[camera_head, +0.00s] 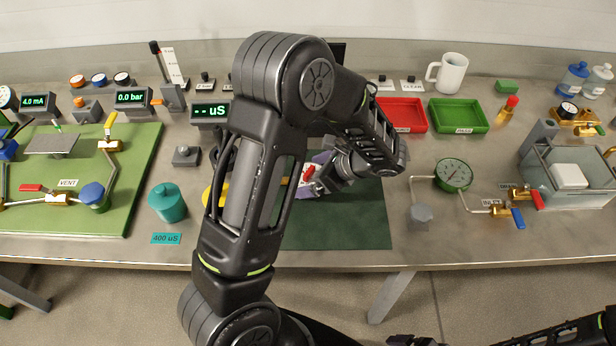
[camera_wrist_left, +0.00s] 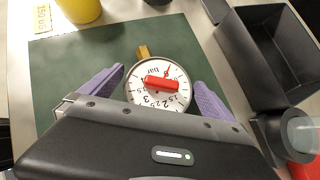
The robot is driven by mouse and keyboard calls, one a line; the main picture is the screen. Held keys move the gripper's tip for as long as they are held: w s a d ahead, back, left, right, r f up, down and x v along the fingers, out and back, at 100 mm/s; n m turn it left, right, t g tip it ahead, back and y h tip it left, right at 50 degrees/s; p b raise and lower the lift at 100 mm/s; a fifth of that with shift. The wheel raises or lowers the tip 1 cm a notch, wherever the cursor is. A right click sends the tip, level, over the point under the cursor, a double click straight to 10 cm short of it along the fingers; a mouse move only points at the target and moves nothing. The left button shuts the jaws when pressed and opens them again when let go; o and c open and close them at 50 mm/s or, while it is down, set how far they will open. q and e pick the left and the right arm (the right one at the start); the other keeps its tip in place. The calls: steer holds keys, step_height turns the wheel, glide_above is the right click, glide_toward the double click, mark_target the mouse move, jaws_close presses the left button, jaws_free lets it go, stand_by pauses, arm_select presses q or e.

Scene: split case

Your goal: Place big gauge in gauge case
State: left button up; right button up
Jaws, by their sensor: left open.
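The big gauge, with a round white dial, a red bar across it and a brass stem, lies on the dark green mat (camera_wrist_left: 70,75) in the left wrist view (camera_wrist_left: 152,99). In the head view a small part of the gauge (camera_head: 308,173) shows beside my wrist. My left gripper (camera_wrist_left: 159,77) is open, with one purple finger on each side of the gauge. A black open box (camera_wrist_left: 262,62), perhaps the gauge case, stands beside the mat; my left arm hides it in the head view. My right gripper (camera_head: 415,341) is barely in view at the bottom edge.
A yellow cup (camera_wrist_left: 78,8) stands by the mat, and a teal container (camera_head: 167,203) is further left. Red (camera_head: 402,114) and green (camera_head: 458,115) trays lie behind. A green gauge on piping (camera_head: 453,175) stands right of the mat. The mat's front part (camera_head: 345,230) is clear.

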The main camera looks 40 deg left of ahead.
stand_by(0.6)
arm_select(q)
steer(key=c, duration=1.6)
step_height(320, 180, up, 10)
steer(key=shift+b, duration=0.65)
